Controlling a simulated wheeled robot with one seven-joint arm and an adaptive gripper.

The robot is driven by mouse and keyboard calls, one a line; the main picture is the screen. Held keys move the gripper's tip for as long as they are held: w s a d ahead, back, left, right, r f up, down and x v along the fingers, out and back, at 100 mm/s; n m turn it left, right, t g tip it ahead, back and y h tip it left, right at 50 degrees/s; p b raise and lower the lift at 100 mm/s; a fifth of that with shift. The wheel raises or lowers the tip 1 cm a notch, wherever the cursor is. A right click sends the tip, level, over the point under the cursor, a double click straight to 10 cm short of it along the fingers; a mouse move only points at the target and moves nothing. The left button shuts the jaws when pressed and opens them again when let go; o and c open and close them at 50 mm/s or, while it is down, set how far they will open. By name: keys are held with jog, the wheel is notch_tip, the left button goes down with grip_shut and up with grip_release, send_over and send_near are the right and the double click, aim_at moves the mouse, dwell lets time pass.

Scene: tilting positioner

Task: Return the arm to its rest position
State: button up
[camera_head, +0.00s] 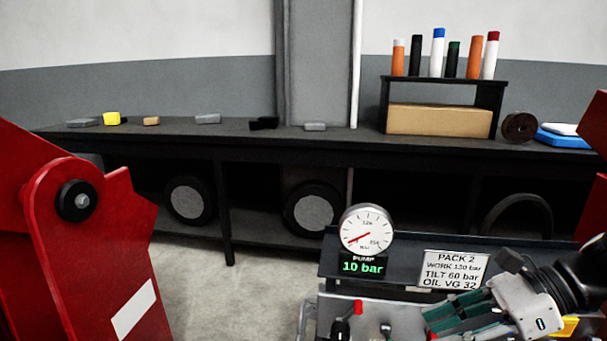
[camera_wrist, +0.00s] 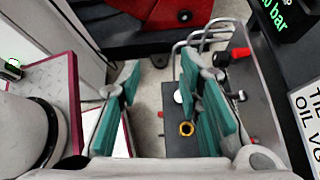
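My gripper (camera_head: 432,318) is at the lower right in the head view, in front of the pump panel, with its teal-padded fingers pointing left. In the wrist view, the two fingers of my gripper (camera_wrist: 161,78) stand apart with nothing between them, so it is open and empty. Part of my arm shows at the right edge of the head view. My arm's rest position is not marked in either view.
A gauge (camera_head: 366,231) with its needle low stands above a "10 bar" display (camera_head: 363,266). A placard (camera_head: 453,270) is beside my gripper. A red-and-black lever knob (camera_wrist: 234,56) is close right of the fingers. Red machine parts (camera_head: 85,240) flank the view; a bench (camera_head: 270,144) stands behind.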

jog(key=s+a+r+n+g+h, duration=0.1)
jog(key=s+a+r+n+h, duration=0.15)
jog(key=s+n+h, duration=0.5)
jog(key=s+a+r+n+h, duration=0.25)
jog(key=s+n, duration=0.55)
jog(key=n, duration=0.7)
notch_tip(320, 180, up, 14)
jog(key=t+p, duration=0.2)
jog(key=p, duration=1)
jog(key=shift+d+r+h, duration=0.25)
jog(key=shift+d+h, duration=0.1)
jog(key=shift+h, duration=0.05)
jog(key=shift+m, duration=0.25)
